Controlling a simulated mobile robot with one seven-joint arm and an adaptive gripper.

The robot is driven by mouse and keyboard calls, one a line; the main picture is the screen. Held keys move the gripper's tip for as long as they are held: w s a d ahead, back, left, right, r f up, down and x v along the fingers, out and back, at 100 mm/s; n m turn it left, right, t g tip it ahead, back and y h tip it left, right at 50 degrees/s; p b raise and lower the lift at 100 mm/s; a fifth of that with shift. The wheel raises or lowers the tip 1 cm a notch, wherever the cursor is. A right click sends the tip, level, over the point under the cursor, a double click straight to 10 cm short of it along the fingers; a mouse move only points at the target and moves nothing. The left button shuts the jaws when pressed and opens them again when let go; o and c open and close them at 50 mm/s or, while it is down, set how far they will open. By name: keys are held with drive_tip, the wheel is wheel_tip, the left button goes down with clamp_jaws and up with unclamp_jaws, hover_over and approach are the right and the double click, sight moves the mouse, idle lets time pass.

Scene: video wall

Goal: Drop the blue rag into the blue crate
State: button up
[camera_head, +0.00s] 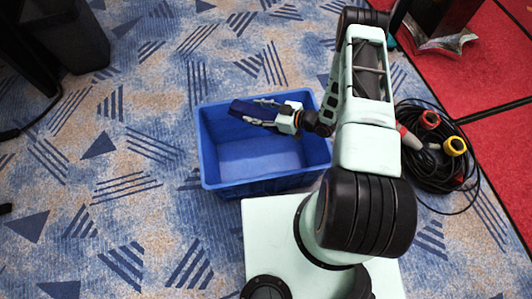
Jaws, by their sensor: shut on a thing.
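The blue crate (257,185) stands on the patterned carpet in the middle of the head view, its open top facing up. My gripper (257,113) is over the crate's far part, pointing left, and is shut on the blue rag (245,111). The rag is dark blue and shows as a narrow strip at the fingers. It overlaps the crate's far inside wall in the picture; its exact height above the crate floor is hard to tell. The visible crate floor looks bare.
A coil of black cable (436,170) with red and yellow connectors lies right of my arm. Red flooring (490,70) starts at the upper right, with a dark stand on a shiny base (440,42). A dark bin-like object (70,40) stands at the upper left. Carpet left of the crate is clear.

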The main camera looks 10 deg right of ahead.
wheel_tip(320, 180, down, 4)
drive_tip(key=shift+f+b, duration=0.2)
drive_tip(key=shift+b, duration=1.05)
drive_tip(key=o, duration=1.3)
drive_tip(key=shift+d, duration=0.1)
drive_tip(key=v, duration=1.2)
drive_tip(key=shift+r, duration=0.15)
